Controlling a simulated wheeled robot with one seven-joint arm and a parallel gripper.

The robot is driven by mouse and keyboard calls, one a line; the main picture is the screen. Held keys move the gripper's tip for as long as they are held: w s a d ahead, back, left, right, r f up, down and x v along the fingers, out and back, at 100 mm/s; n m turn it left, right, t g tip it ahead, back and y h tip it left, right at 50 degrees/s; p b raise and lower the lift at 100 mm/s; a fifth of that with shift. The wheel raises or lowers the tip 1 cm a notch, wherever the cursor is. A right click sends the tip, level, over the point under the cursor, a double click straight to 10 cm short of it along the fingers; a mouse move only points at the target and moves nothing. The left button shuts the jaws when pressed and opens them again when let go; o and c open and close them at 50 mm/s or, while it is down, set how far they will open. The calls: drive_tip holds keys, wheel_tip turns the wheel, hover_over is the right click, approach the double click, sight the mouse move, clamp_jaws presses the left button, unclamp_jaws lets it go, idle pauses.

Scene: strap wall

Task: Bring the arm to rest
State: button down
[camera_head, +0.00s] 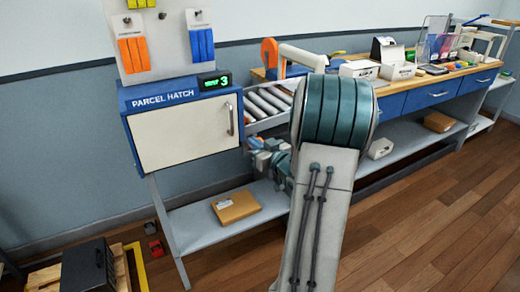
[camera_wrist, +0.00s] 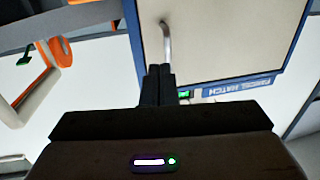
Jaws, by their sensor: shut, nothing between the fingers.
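My arm stands folded in the middle of the head view, with its large teal joint and pale link in front of the bench. My gripper (camera_wrist: 158,84) shows in the wrist view with its two dark fingers together, empty. The fingertips point toward the curved metal handle (camera_wrist: 166,45) of the parcel hatch door (camera_wrist: 215,35); I cannot tell how far apart they are. In the head view the parcel hatch (camera_head: 185,130) is closed, with its handle (camera_head: 230,119) at the right side of the door. The gripper's fingers are not clear in the head view.
A roller conveyor (camera_head: 268,101) runs right of the hatch. A long bench with blue drawers (camera_head: 427,96) holds boxes and trays. A brown parcel (camera_head: 235,207) lies on the lower shelf. A black box (camera_head: 88,267) stands at the lower left. Wooden floor (camera_head: 440,220) is clear at right.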

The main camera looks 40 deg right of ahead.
drive_tip(key=shift+s+a, duration=0.2)
drive_tip(key=shift+s, duration=1.2)
drive_tip(key=s+a+r+m+g+h+p, duration=0.1)
drive_tip(key=a+r+g+h+p, duration=0.45)
drive_tip(key=a, duration=0.55)
drive_tip(key=s+a+r+g+y+p, duration=0.2)
drive_tip(key=s+a+g, duration=0.3)
drive_tip(key=s+a, duration=0.3)
drive_tip(key=s+a+r+g+y+p, duration=0.2)
drive_tip(key=s+a, duration=0.6)
drive_tip(key=s, duration=0.4)
drive_tip(key=g+y+p, duration=0.1)
drive_tip(key=g, duration=0.1)
drive_tip(key=shift+a+n+g, duration=0.3)
drive_tip(key=shift+g, duration=0.05)
